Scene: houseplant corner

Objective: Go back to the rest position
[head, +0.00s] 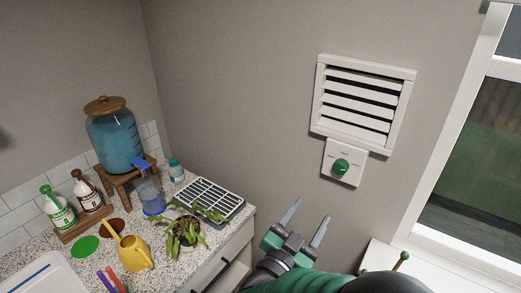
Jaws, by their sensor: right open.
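My right gripper (311,210) is in the lower middle of the head view, its arm coming in from the bottom. Its two grey fingers are spread apart and nothing shows between them. It appears below and left of a white wall panel (331,174) with a green knob (341,166), apart from it in the picture. A white slatted vent (364,104) is on the wall directly above the panel; dark gaps show between its slats. My left gripper is not in view.
The speckled counter (185,269) at lower left holds a potted plant (184,232), a black-and-white slotted tray (211,198), a yellow watering can (129,248), bottles and a blue water dispenser (115,138) on a wooden stand. A window (478,170) is at right. Bare wall lies between.

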